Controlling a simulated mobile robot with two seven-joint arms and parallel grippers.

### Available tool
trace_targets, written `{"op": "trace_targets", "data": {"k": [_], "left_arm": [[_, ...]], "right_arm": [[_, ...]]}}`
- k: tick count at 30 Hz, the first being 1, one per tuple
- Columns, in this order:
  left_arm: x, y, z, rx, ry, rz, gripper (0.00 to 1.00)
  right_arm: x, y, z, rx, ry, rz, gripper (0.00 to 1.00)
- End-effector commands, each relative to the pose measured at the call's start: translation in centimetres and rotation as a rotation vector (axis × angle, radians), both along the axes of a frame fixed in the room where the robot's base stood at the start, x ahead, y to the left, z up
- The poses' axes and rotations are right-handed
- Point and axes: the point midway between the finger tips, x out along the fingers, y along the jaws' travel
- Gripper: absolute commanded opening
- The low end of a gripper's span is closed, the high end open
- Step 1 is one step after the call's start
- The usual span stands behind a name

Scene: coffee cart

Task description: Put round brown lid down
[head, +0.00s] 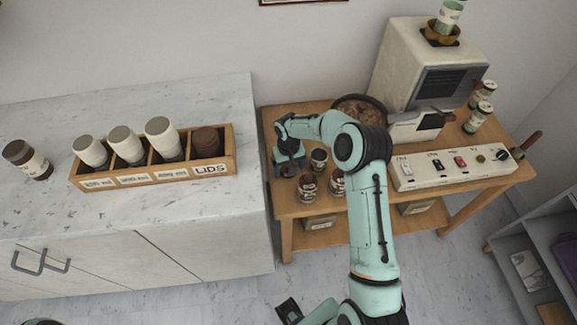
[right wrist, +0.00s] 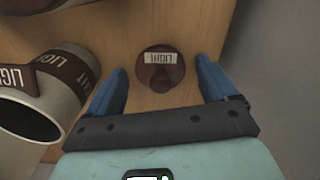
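The round brown lid (right wrist: 162,70), with a small knob and a pale LIGHT label, appears to rest on the wooden cart top in the right wrist view. My right gripper (right wrist: 161,66) is open, with its blue fingers on either side of the lid and a visible gap at each side. In the head view my right gripper (head: 287,168) is low over the left end of the cart (head: 285,205) and hides the lid.
A white cup with a brown LIGHT sleeve (right wrist: 45,95) lies close left of the lid in the wrist view. Patterned cups (head: 308,188) stand beside my gripper. The lids box (head: 165,177) is on the marble counter. A coffee machine (head: 400,75) and switch panel (head: 450,170) stand right.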

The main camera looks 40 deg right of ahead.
Motion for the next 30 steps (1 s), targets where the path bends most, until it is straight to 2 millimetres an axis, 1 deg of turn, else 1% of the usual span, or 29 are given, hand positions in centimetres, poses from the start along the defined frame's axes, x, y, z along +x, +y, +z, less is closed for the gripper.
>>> {"op": "trace_targets", "data": {"k": [7,9,11,14,21,24,27,30], "left_arm": [[0.1,0.0,0.1,0.0,-0.001,0.0,0.0],[0.2,0.0,0.4,0.0,-0.002,0.0,0.0],[0.2,0.0,0.3,0.0,-0.002,0.0,0.0],[0.2,0.0,0.3,0.0,-0.002,0.0,0.0],[0.3,0.0,0.5,0.0,-0.003,0.0,0.0],[0.3,0.0,0.6,0.0,-0.003,0.0,0.0],[0.4,0.0,0.7,0.0,-0.004,0.0,0.0],[0.4,0.0,0.8,0.0,-0.004,0.0,0.0]], "right_arm": [[0.0,0.0,0.2,0.0,-0.001,0.0,0.85],[0.1,0.0,0.6,0.0,-0.001,0.0,0.85],[0.1,-0.1,1.2,-0.002,-0.004,0.0,0.85],[0.1,0.0,2.9,-0.002,-0.004,0.0,0.85],[0.1,0.0,8.2,-0.002,-0.004,0.0,0.85],[0.1,0.0,10.0,-0.002,-0.004,0.0,0.85],[0.1,-0.1,11.3,-0.001,-0.003,-0.001,0.85],[0.0,0.0,12.1,-0.001,-0.002,0.0,0.85]]}}
